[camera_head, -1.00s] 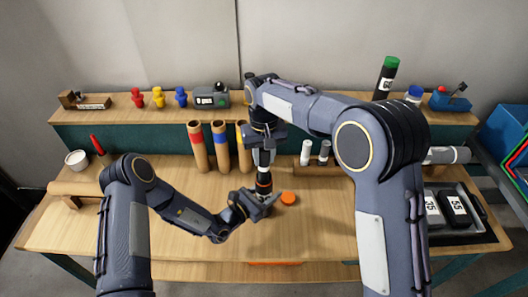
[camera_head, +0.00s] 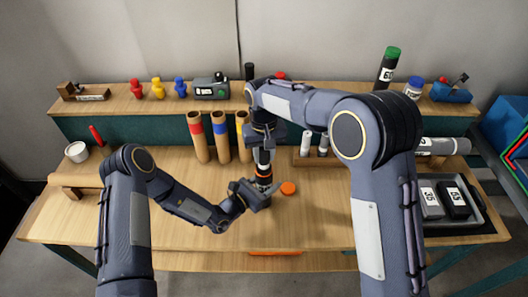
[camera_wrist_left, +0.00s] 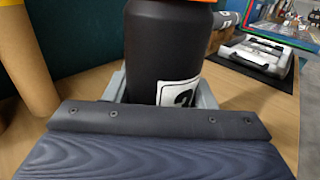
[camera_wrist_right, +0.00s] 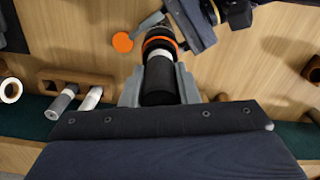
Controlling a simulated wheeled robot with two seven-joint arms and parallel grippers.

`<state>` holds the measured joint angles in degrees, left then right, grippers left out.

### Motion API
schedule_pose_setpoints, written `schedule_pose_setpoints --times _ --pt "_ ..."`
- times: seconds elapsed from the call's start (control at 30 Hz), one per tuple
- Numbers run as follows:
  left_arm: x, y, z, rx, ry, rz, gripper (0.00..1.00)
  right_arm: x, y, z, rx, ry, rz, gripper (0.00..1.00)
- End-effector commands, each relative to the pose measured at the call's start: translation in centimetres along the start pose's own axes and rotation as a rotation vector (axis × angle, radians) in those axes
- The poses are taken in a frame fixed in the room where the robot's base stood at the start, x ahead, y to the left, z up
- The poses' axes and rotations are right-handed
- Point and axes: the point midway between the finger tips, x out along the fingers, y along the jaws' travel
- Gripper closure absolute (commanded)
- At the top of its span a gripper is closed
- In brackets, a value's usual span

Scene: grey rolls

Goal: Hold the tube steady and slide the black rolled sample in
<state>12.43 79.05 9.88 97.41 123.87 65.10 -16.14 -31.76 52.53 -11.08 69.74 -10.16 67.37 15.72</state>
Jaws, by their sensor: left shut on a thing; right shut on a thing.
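The tube (camera_wrist_left: 165,50) is dark with an orange ring at its top and a white number label, partly hidden. It stands upright in my left gripper (camera_head: 262,193), which is shut on it low over the bench; the orange ring also shows in the right wrist view (camera_wrist_right: 158,42). My right gripper (camera_head: 263,157) is directly above, shut on the black rolled sample (camera_wrist_right: 160,85). A pale band on the roll sits close to the orange ring, in line with it. How far the lower end is inside the tube is hidden. An orange cap (camera_head: 288,188) lies beside the tube.
Brown tubes with coloured bands (camera_head: 219,140) stand behind on the left. A wooden holder with small rolls (camera_head: 307,146) is behind on the right. The front left bench is clear.

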Motion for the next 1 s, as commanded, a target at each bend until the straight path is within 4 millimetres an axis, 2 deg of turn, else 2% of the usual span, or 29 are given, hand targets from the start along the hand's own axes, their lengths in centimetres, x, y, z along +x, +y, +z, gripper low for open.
schedule_pose_setpoints --times 0.1,0.13,0.3,0.57,0.67,0.77,1.0 --pt "0.0 0.0 0.0 0.000 -0.001 0.000 0.75 0.0 0.0 0.0 0.000 0.000 0.000 0.94" --pt "0.0 0.0 0.0 0.000 -0.001 0.000 0.75 0.0 0.0 0.0 0.000 0.000 0.000 0.68" --pt "0.0 0.0 0.0 0.000 -0.001 0.000 0.75 0.0 0.0 0.0 0.000 0.000 0.000 0.47" --pt "0.0 0.0 0.0 0.000 -0.001 0.000 0.75 -0.1 0.0 0.0 0.000 0.000 0.000 0.47" --pt "0.0 0.0 0.0 0.000 -0.001 0.000 0.75 -0.7 0.0 -0.1 0.000 0.003 -0.001 0.47" --pt "0.0 0.0 0.0 0.000 -0.001 0.000 0.75 -2.1 0.0 -0.1 0.000 0.005 -0.002 0.47" --pt "0.0 0.0 0.0 0.000 -0.001 0.000 0.75 -7.2 0.0 -0.1 0.000 0.006 -0.001 0.47"
